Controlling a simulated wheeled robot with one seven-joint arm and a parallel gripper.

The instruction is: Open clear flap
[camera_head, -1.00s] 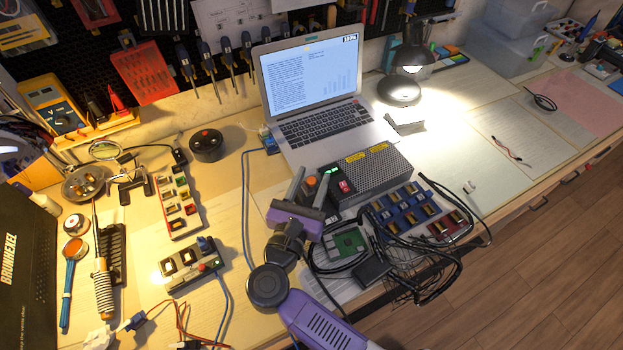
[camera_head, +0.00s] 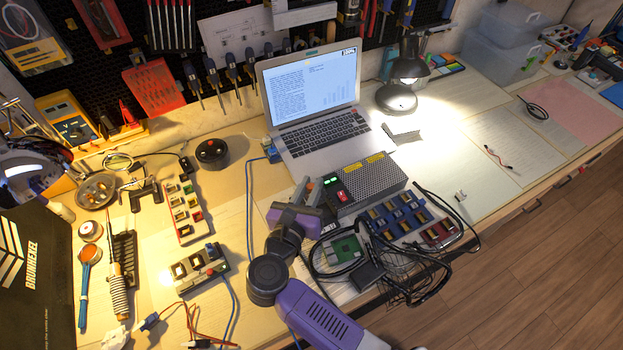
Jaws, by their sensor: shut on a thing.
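The grey power supply (camera_head: 372,182) stands on the bench in front of the laptop, with a green display and a red switch (camera_head: 341,196) on its front. My gripper (camera_head: 309,190) is at the left front end of this box. Its fingers are close together beside a small orange part at that end. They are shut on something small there. The clear flap cannot be made out by itself; the fingers and its see-through look hide it.
The laptop (camera_head: 318,128) stands behind, and a lit lamp (camera_head: 397,96) behind right. Cables and a green circuit board (camera_head: 345,250) lie right of my wrist. A blue module rack (camera_head: 400,222) sits in front of the box. A switch box (camera_head: 200,268) lies to the left.

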